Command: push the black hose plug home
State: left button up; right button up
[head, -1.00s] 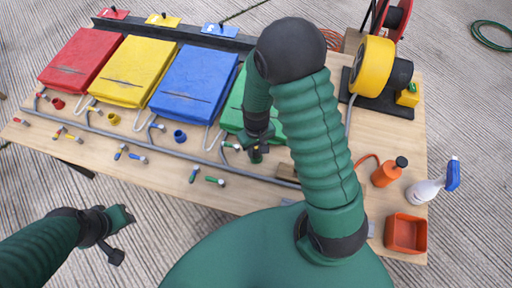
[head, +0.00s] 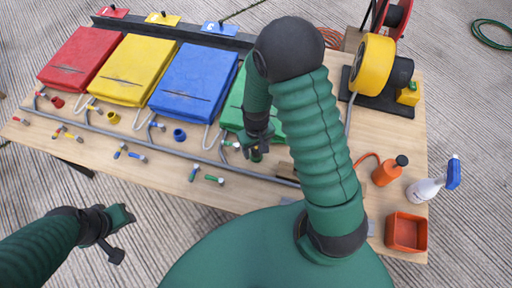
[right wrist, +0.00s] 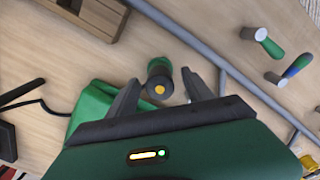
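My left gripper (head: 122,235) is open and empty, off the table's front edge.
A grey pipe (head: 190,155) runs along the table, with small coloured valves near it. Red (head: 78,62), yellow (head: 130,68) and blue bags (head: 195,78) lie behind. A wooden block (right wrist: 85,15), orange bottle (head: 388,172), spray bottle (head: 432,187) and orange bin (head: 405,232) are nearby.

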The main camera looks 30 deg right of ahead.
notch_tip(320, 180, up, 17)
jog(key=p, duration=0.4)
jog(key=shift+f, duration=0.15)
jog(key=shift+w, duration=0.1)
jog(key=s+a+r+t+p, duration=0.2)
jog(key=s+a+r+p, duration=0.2)
jog(key=r+p, duration=0.2)
jog(key=shift+s+a+r+n+t, duration=0.2)
jog(key=shift+r+n+t, duration=0.15)
jog(key=shift+r, duration=0.4)
